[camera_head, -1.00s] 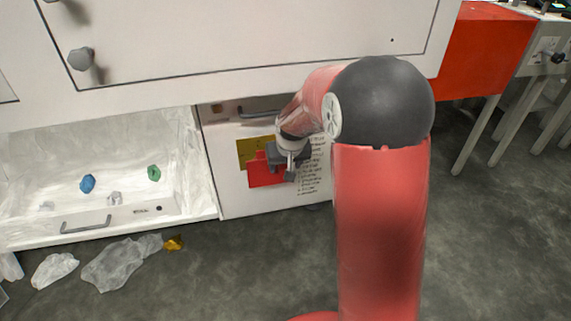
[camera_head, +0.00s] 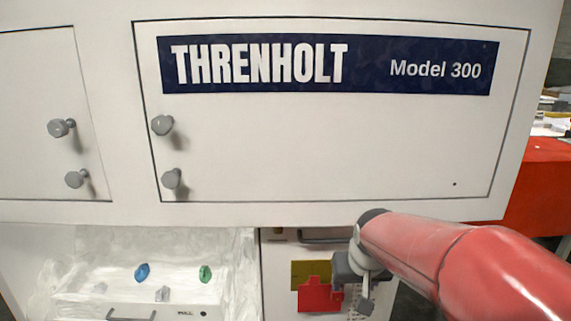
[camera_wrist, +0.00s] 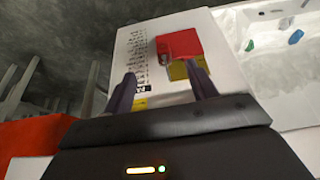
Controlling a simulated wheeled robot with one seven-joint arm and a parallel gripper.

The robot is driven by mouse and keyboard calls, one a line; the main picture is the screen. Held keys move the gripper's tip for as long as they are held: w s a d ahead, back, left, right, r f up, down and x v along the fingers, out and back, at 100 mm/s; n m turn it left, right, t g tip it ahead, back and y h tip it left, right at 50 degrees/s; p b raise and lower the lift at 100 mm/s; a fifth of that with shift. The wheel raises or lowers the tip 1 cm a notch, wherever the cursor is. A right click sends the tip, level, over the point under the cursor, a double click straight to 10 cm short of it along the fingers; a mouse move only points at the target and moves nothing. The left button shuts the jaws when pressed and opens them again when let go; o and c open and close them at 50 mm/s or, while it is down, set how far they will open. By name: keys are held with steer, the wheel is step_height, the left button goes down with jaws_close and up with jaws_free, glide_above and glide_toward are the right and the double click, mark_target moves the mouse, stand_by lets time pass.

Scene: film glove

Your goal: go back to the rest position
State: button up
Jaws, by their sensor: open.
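My gripper (camera_head: 360,285) is at the lower middle of the head view, in front of the white cabinet front with a red patch (camera_head: 320,295) and a mustard patch (camera_head: 308,270) on it. In the wrist view my gripper (camera_wrist: 163,92) has its two dark fingers wide apart with nothing between them. The red patch (camera_wrist: 180,44) and printed text lie beyond the fingertips. From these views I cannot tell how far the fingertips are from the cabinet front.
A large white panel (camera_head: 330,140) marked THRENHOLT Model 300 spans above my arm, with grey knobs (camera_head: 162,125) at its left. An open white drawer (camera_head: 75,298) at lower left holds a blue piece (camera_head: 142,272) and a green piece (camera_head: 206,273). A red block (camera_head: 545,185) stands at right.

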steer(key=s+r+p, duration=0.2)
steer(key=s+r, duration=0.2)
steer(key=s, duration=0.5)
steer(key=s+r+p, duration=0.2)
steer(key=s+r, duration=0.2)
steer(key=s, duration=0.6)
steer(key=shift+s+r+t+p, duration=0.15)
steer(key=shift+r+t+p, duration=0.15)
steer(key=shift+t+p, duration=0.1)
